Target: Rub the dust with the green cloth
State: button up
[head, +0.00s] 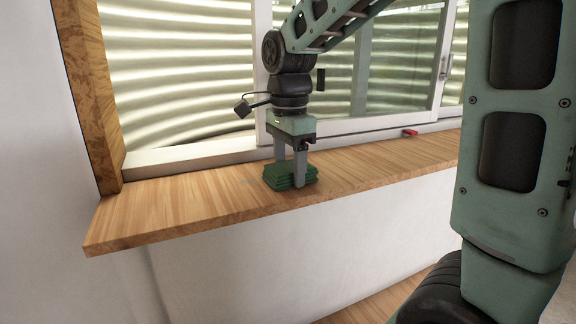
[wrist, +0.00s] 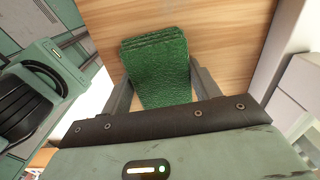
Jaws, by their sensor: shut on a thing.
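The green cloth (head: 284,178), a folded stack, is at the wooden windowsill (head: 180,206) in the head view. My gripper (head: 290,174) points down over it, with one finger on each side, and is shut on it. In the wrist view the cloth (wrist: 158,72) lies between the two fingers of my gripper (wrist: 161,82), above wood grain. The cloth seems to touch the sill or be just above it. A faint greyish patch (head: 248,182), perhaps the dust, shows on the wood just left of the cloth. Anything under the cloth is hidden.
A sliding window (head: 350,80) stands behind the sill, with a small red object (head: 409,132) by its frame at the right. A wooden post (head: 88,90) bounds the sill at the left. The sill is clear to both sides of the cloth.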

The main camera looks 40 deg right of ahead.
aim_at(275, 164)
jog(key=shift+w+d+f, duration=0.15)
jog(key=shift+w+d, duration=0.1)
jog(key=shift+d, duration=0.15)
jog(key=shift+s+a+r+p, duration=0.1)
jog(key=shift+s+a+p, duration=0.05)
jog(key=shift+s+a, duration=0.45)
jog(key=shift+s+a+r+p, duration=0.15)
jog(key=shift+s+a, duration=0.2)
jog(key=shift+a, duration=0.3)
jog(key=shift+w+d+f, duration=0.2)
jog(key=shift+w+d, duration=0.4)
jog(key=shift+d, duration=0.2)
jog(key=shift+w+d+r+p, duration=0.1)
jog(key=shift+w+d+p, duration=0.3)
jog(key=shift+w+d, duration=0.1)
jog(key=shift+a+f, duration=0.2)
jog(key=shift+a, duration=0.85)
jog(key=shift+w+a+r+p, duration=0.1)
jog(key=shift+a+p, duration=0.2)
jog(key=shift+a, duration=0.7)
jog(key=shift+w+a+r, duration=0.15)
jog(key=shift+a, duration=0.1)
jog(key=shift+w+d+p, duration=0.45)
jog(key=shift+w+d, duration=0.1)
jog(key=shift+d, duration=0.2)
jog(key=shift+w+d, duration=0.25)
jog(key=shift+d, duration=0.35)
jog(key=shift+s+a, duration=0.1)
jog(key=shift+a, duration=0.05)
